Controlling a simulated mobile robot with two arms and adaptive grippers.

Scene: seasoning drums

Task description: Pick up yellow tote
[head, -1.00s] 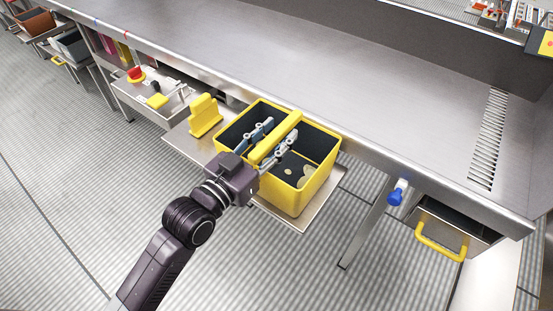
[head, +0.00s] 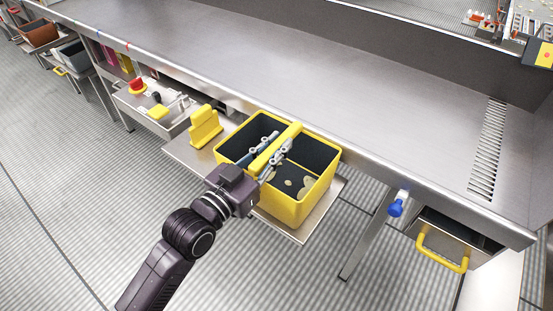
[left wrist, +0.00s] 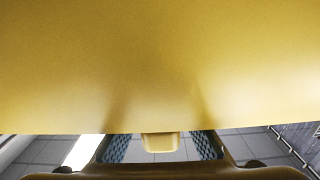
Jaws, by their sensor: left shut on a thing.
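The yellow tote (head: 292,212) stands on a metal shelf (head: 302,238) at the front of the long steel bench. It is open on top, has a dark inside and a yellow handle bar across its middle. My left gripper (head: 271,147) is shut on that bar, one finger on each side. In the left wrist view the tote's yellow side (left wrist: 160,65) fills most of the picture, and the bar's end (left wrist: 160,142) shows between my left gripper's fingers (left wrist: 162,148). A few pale round marks or pieces show inside the tote. My right gripper is not in view.
A yellow bracket (head: 205,127) stands on the shelf left of the tote. A control box with a red button (head: 137,86) is farther left. A blue knob (head: 396,208) and a drawer with a yellow handle (head: 442,250) are at right. The bench top (head: 330,85) is clear.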

